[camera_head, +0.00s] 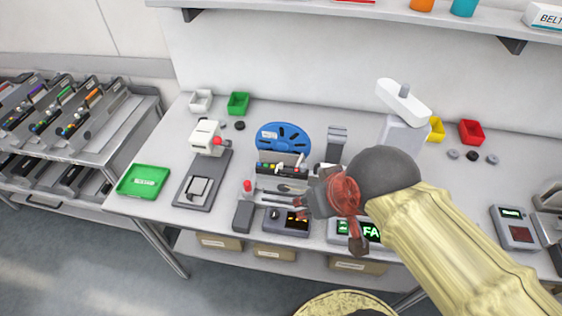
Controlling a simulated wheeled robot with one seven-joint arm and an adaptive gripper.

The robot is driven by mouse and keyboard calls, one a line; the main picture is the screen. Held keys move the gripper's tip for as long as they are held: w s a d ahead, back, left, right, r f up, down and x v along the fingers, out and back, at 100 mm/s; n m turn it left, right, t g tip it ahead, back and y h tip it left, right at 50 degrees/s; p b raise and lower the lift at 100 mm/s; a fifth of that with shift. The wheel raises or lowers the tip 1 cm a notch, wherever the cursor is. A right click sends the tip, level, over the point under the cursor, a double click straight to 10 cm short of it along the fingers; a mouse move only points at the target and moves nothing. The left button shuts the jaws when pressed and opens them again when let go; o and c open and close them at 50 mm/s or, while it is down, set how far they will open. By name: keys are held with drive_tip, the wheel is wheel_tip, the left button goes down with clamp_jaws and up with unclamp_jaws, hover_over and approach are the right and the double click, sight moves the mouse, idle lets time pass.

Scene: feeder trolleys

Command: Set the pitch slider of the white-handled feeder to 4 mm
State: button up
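A feeder (280,168) with a blue reel (283,137) stands at the middle of the bench. It has a row of small coloured parts along its side, and a small pale part at its right end may be the white handle. Its pitch slider and scale are too small to make out. My gripper (262,197) reaches in from the right, just in front of the feeder. Its two dark fingers point left and are apart, with nothing seen between them. I cannot tell whether a finger touches the feeder. My gripper and wrist hide part of the feeder's right front.
A red-knobbed post (247,188) stands close left of my fingertips. A dark device (287,222) lies below them, and a green-lit display (360,231) is behind my wrist. A green tray (144,181) is at left. A trolley (110,150) with several feeders stands far left.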

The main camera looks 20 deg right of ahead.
drive_tip(key=shift+r+p, duration=0.55)
drive_tip(key=shift+p, duration=0.1)
drive_tip(key=shift+c, duration=0.2)
drive_tip(key=m+g+p, duration=0.6)
drive_tip(key=m+p, duration=1.1)
drive_tip(key=m, duration=0.3)
hover_over(281, 163)
drive_tip(key=shift+s+f, duration=0.2)
drive_tip(key=shift+f, duration=0.9)
drive_tip(key=shift+w+r+m, duration=0.15)
drive_tip(key=shift+m, duration=1.65)
drive_tip(key=shift+f, duration=0.4)
wheel_tip(281, 163, down, 7)
drive_tip(key=shift+b, duration=0.55)
drive_tip(key=c, duration=0.4)
